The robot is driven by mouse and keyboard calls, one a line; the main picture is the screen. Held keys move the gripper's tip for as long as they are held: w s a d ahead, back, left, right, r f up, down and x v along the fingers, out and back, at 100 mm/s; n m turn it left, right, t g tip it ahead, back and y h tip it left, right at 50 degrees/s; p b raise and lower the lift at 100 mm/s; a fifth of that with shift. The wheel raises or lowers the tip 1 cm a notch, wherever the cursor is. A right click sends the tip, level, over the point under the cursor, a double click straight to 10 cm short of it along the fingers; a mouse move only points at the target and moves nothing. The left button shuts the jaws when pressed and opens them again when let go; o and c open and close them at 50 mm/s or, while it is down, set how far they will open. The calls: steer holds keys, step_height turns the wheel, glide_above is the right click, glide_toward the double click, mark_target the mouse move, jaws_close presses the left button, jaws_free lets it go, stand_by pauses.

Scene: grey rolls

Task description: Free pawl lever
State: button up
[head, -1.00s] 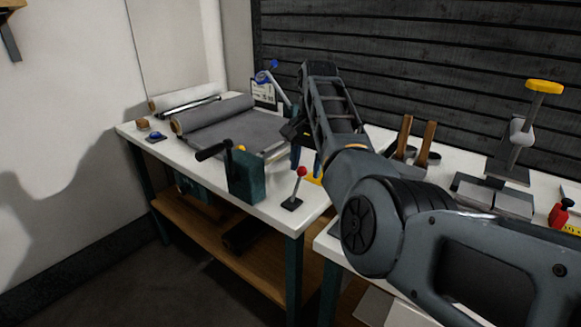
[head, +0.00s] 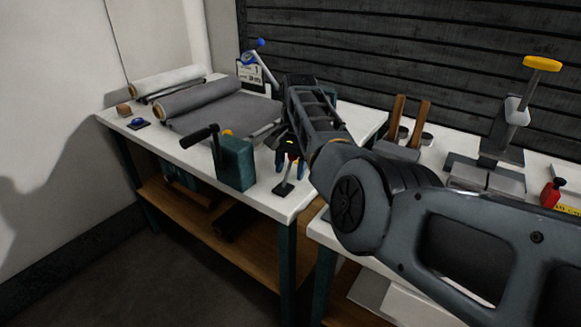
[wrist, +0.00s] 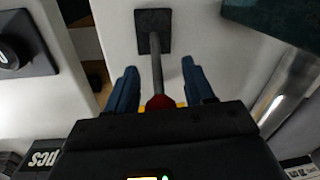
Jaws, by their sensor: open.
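A small lever with a dark square base (head: 283,188) stands near the front corner of the left bench, beside the green crank box. In the wrist view its grey stem (wrist: 156,70) rises from the base (wrist: 153,30) to a red ball knob (wrist: 160,102). My gripper (head: 291,164) is over the lever. In the wrist view its blue fingers (wrist: 160,80) are apart, one on each side of the stem, with gaps visible. The knob is partly hidden by the gripper body there, and covered in the head view.
The green box (head: 235,163) with a black crank handle (head: 199,136) stands just left of the lever. A grey roll (head: 205,98) lies behind it. A blue-knobbed lever (head: 254,57) stands at the back. The second bench holds a yellow-topped clamp (head: 541,64).

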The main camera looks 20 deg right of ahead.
jaws_close()
stand_by(0.5)
